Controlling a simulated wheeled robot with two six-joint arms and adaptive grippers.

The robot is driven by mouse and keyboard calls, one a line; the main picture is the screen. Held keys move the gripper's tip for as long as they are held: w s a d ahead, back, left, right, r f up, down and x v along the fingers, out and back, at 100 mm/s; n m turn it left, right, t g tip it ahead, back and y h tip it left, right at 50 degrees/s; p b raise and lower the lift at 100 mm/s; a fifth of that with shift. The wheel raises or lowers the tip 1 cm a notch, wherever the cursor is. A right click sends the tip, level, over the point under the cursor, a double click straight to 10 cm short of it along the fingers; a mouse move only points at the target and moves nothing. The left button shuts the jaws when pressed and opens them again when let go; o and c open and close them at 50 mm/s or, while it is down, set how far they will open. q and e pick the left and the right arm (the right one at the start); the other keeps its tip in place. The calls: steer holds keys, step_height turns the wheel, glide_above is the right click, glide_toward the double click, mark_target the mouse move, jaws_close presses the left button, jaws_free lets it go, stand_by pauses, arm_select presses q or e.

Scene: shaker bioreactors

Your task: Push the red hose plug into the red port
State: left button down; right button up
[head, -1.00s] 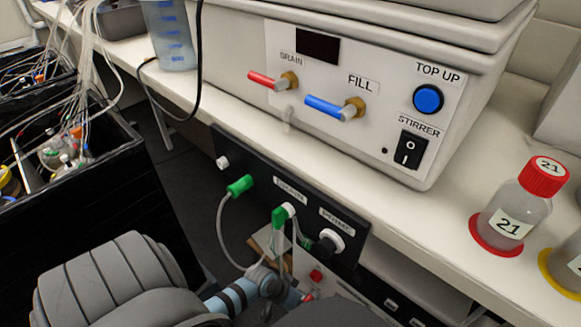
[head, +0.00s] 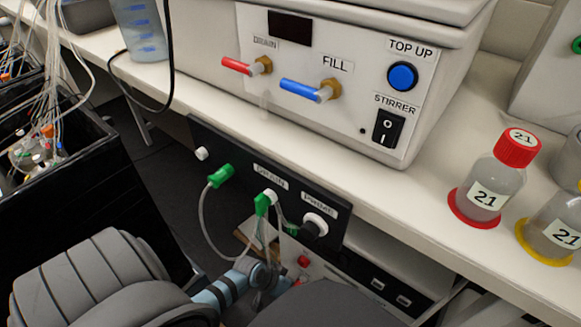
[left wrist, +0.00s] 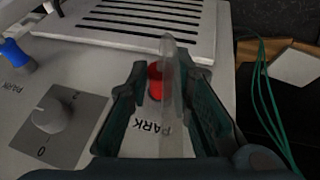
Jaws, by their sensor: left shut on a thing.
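In the left wrist view, my left gripper (left wrist: 163,80) is shut on the red hose plug (left wrist: 155,82), with its two dark green fingers on either side. A clear hose (left wrist: 168,50) stands up beside the plug and partly covers it. The plug is above a pale panel with a PARK label (left wrist: 153,127); I cannot tell whether it touches the panel. In the head view, a small red part (head: 303,261) shows below the black panel; I cannot tell whether it is the red port. My left gripper's fingers are not clear there. My right gripper is not in view.
A blue plug (left wrist: 15,54) and a grey knob (left wrist: 50,115) lie left in the wrist view, with a slotted grille (left wrist: 140,22) behind. Green tubes (left wrist: 268,95) hang at right. In the head view, green connectors (head: 221,176) and hoses are on the black panel (head: 225,150).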

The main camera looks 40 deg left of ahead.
arm_select(q)
steer(key=s+p, duration=0.1)
steer(key=s, duration=0.1)
steer(key=shift+s, duration=0.3)
stand_by(0.3)
steer(key=shift+s, duration=0.1)
steer(key=shift+s+p, duration=0.6)
steer(key=shift+s, duration=0.8)
